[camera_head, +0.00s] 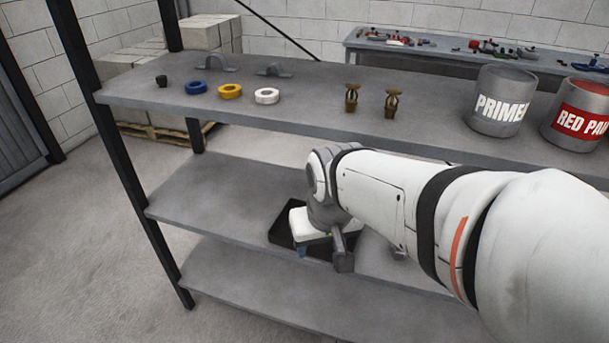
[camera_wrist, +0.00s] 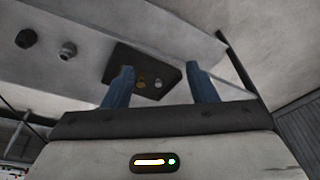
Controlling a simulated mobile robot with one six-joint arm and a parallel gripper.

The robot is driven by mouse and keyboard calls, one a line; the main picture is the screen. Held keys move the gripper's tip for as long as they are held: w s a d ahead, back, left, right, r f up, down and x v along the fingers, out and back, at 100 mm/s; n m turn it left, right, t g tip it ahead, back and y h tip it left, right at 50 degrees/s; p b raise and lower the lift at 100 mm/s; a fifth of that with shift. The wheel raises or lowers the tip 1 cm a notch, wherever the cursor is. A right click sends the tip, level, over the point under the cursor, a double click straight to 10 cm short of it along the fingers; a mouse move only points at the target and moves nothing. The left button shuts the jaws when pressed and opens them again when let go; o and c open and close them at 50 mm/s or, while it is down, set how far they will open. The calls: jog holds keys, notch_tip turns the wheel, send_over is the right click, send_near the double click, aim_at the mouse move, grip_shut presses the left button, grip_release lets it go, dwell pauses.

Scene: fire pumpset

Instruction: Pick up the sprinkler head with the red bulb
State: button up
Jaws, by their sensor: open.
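Two brass sprinkler heads stand upright on the top shelf in the head view, a left one (camera_head: 351,97) and a right one (camera_head: 391,103). Their bulb colours are too small to tell. My gripper (camera_head: 321,256) is well below them, over a black tray (camera_head: 281,232) on the middle shelf. In the wrist view my gripper (camera_wrist: 162,78) is open and empty, its blue fingers spread. Between them, on the dark tray (camera_wrist: 127,60), lie a small brass-coloured piece (camera_wrist: 141,82) and a small silvery piece (camera_wrist: 157,84). I cannot tell whether either is a sprinkler head or has a red bulb.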

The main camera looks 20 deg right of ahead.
jog(key=shift+m+t+h, duration=0.3)
jog(key=shift+m+t, duration=0.3)
jog(key=shift+t, duration=0.2)
jog(key=w+d+f+b, duration=0.2)
jog(key=w+d+f, duration=0.2)
jog(key=w+f, duration=0.3)
jog(key=w+d+f+b, duration=0.2)
jog(key=w+d+f, duration=0.3)
jog(key=w+f, duration=0.2)
jog(key=w+d+f+b, duration=0.3)
jog(key=w+d+f, duration=0.2)
jog(key=w+f, duration=0.2)
jog(key=shift+s+x, duration=0.2)
jog(key=shift+x, duration=0.8)
jog(key=shift+w+d+x, duration=0.15)
jog(key=shift+d+x, duration=0.05)
jog(key=shift+x, duration=1.2)
jog(key=shift+w+d+x, duration=0.15)
jog(key=shift+w+x, duration=0.05)
jog(key=shift+x, duration=1.2)
jog(key=shift+r, duration=0.2)
jog(key=c, duration=1)
